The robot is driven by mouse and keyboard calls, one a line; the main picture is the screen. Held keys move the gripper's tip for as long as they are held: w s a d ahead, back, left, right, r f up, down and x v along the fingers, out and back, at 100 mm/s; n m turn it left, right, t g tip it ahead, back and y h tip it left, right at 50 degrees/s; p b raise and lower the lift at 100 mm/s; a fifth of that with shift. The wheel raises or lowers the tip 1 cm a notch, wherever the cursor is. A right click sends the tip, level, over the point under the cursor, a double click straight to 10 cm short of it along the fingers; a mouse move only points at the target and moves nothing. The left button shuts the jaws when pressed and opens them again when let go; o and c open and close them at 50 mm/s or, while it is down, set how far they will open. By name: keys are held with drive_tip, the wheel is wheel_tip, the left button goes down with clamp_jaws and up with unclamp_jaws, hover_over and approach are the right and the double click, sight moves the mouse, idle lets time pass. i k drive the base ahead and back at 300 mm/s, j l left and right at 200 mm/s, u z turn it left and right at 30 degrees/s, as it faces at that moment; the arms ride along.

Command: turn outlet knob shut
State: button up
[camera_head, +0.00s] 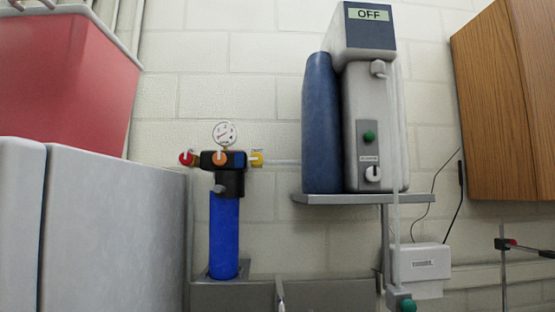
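A blue filter canister (223,236) with a dark valve head (231,182) stands upright against the wall, left of centre. A round pressure gauge (225,133) tops it. A red knob (186,158) is on its left, an orange knob (219,158) on its front, and a yellow knob (256,159) on its right, where a pale pipe (284,162) runs on to the right. A small tag above the yellow knob is too small to read, so I cannot tell for certain which knob is the outlet. My gripper is not in view, and nothing touches the knobs.
A grey dispenser (371,104) reading OFF and a blue tank (321,124) stand on a wall shelf (350,199). Large grey boxes (113,230) and a red bin (66,72) crowd the left. A wooden cabinet (507,105) hangs right. Space before the knobs looks clear.

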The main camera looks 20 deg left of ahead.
sight(256, 158)
drive_tip(key=l+u, duration=0.2)
drive_tip(key=u, duration=0.3)
drive_tip(key=l+u, duration=0.25)
drive_tip(key=u, duration=0.2)
drive_tip(key=i, duration=0.05)
